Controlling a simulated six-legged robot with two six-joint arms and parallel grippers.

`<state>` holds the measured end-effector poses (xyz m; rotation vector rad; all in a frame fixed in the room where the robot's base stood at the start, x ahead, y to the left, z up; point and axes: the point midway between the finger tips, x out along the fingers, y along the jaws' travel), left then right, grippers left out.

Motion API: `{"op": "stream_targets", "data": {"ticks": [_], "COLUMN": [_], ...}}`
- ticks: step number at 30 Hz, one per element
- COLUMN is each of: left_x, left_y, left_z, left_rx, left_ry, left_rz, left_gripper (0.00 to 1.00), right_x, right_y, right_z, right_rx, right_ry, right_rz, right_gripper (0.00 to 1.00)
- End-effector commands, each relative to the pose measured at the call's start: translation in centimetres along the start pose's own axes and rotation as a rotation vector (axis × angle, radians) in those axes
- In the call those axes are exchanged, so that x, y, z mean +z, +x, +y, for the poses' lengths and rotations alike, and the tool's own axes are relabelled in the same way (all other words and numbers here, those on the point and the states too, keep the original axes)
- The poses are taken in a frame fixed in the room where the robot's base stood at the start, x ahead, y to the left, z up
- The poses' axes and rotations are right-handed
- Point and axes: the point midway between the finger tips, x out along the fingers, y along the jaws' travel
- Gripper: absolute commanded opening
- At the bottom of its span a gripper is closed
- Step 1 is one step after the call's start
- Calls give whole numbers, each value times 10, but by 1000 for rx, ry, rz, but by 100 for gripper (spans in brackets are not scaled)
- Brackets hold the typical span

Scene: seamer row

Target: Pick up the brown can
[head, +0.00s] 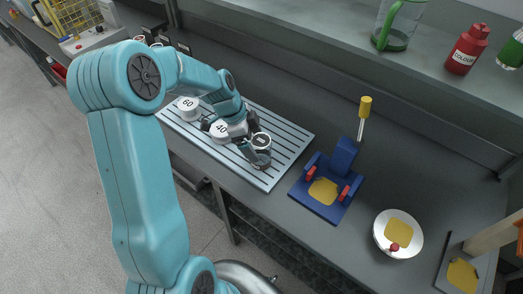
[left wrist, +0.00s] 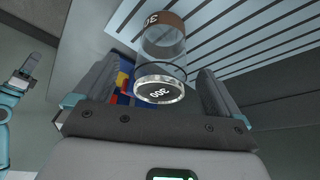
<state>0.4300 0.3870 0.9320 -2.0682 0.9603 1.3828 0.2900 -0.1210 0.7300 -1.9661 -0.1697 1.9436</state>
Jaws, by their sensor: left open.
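A clear-sided can with a brown band (left wrist: 166,22) marked 30 and a dark end with a silver rim marked 300 shows in the left wrist view. It lies between and just beyond the two fingers of my left gripper (left wrist: 158,92), which is open with gaps at both sides. In the head view my left gripper (head: 250,148) is at the near right part of a slatted grey tray (head: 290,140), close around a can (head: 262,141); its brown part is hard to make out there. Part of what looks like my right gripper (left wrist: 28,68) shows at the left wrist view's left edge.
White-topped cans marked 60 (head: 187,104) and 40 (head: 221,128) stand on the tray left of the gripper. A blue fixture (head: 318,203) and a white bowl (head: 380,240) stand to the right. A shelf with a red bottle (head: 466,50) overhangs the back.

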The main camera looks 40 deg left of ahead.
Motion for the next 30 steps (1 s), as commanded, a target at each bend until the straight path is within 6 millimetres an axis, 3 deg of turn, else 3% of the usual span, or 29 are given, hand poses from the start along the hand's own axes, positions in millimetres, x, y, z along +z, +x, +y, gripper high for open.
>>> {"op": "stream_targets", "data": {"ticks": [6,14,19,30], "left_x": [-3,-3,-3,-3], "left_y": [30,33,33,32], "left_z": [-2,-2,-2,-2], "left_rx": [3,0,0,0], "left_ry": [-1,0,0,0], "left_rz": [0,0,0,0], "left_gripper": [98,98,43,42], "right_x": [0,0,0,0], "right_y": [-9,-9,-9,-9], "right_z": [-3,-3,-3,-3], "right_rx": [0,0,0,0], "right_ry": [0,0,0,0], "right_rz": [0,0,0,0], "right_gripper": [43,43,43,43]}}
